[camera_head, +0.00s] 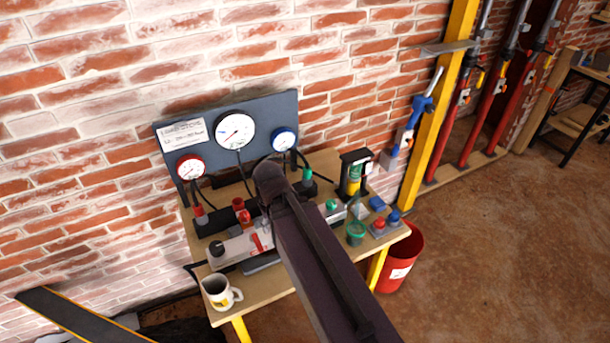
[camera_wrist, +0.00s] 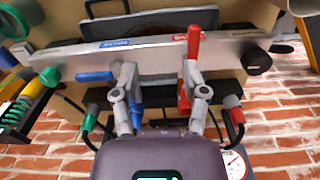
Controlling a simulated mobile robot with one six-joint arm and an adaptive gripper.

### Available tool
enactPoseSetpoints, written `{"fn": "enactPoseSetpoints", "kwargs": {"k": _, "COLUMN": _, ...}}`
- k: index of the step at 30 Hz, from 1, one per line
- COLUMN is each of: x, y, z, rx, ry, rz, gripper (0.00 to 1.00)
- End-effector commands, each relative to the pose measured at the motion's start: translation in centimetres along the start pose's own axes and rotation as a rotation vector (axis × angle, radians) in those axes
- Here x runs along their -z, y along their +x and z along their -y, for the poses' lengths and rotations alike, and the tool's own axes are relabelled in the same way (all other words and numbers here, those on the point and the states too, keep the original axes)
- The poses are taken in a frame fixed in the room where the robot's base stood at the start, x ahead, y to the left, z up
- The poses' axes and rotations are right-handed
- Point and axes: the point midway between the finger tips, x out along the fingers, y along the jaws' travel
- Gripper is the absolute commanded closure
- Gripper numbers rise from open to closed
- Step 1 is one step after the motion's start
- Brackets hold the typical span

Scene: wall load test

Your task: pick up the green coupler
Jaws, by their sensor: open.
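The green coupler (camera_head: 307,174) stands on a black block at the back of the bench, right of my arm's end. In the wrist view a green coupler (camera_wrist: 88,122) shows on a hose at lower left, partly hidden by a dark block. My gripper (camera_wrist: 158,78) is open and empty, its fingers spread over the grey manifold (camera_wrist: 140,60) between a blue lever and a red lever. The coupler is outside the fingers, to their left in the wrist view. In the head view my arm hides the gripper.
A red coupler (camera_head: 198,211) stands at the bench's left. A gauge panel (camera_head: 170,153) rises behind. A mug (camera_head: 219,292) stands front left. A red bucket (camera_head: 405,265) is beside the bench.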

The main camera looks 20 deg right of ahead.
Motion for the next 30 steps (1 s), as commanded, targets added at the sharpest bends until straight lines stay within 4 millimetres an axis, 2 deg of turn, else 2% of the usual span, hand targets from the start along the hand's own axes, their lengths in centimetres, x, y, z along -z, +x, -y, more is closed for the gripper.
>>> {"fn": "enactPoseSetpoints", "kwargs": {"k": 4, "x": 0.0, "y": 0.0, "z": 0.0, "rx": 0.000, "ry": 0.000, "rz": 0.000, "gripper": 0.43}}
{"fn": "enactPoseSetpoints", "kwargs": {"k": 7, "x": 0.1, "y": 0.0, "z": -0.1, "rx": 0.000, "ry": 0.001, "rz": -0.001, "gripper": 0.14}}
{"fn": "enactPoseSetpoints", "kwargs": {"k": 11, "x": 1.1, "y": -0.1, "z": -0.6, "rx": 0.003, "ry": 0.005, "rz": -0.014, "gripper": 0.14}}
{"fn": "enactPoseSetpoints", "kwargs": {"k": 14, "x": 2.7, "y": -0.4, "z": -1.5, "rx": 0.007, "ry": 0.013, "rz": -0.037, "gripper": 0.14}}
{"fn": "enactPoseSetpoints", "kwargs": {"k": 17, "x": 5.1, "y": -0.7, "z": -3.1, "rx": 0.013, "ry": 0.019, "rz": -0.074, "gripper": 0.14}}
{"fn": "enactPoseSetpoints", "kwargs": {"k": 23, "x": 11.4, "y": -1.7, "z": -8.5, "rx": 0.017, "ry": 0.053, "rz": -0.180, "gripper": 0.14}}
{"fn": "enactPoseSetpoints", "kwargs": {"k": 27, "x": 15.6, "y": -2.5, "z": -13.3, "rx": 0.011, "ry": 0.079, "rz": -0.261, "gripper": 0.14}}
{"fn": "enactPoseSetpoints", "kwargs": {"k": 30, "x": 17.9, "y": -3.1, "z": -16.5, "rx": 0.002, "ry": 0.095, "rz": -0.313, "gripper": 0.14}}
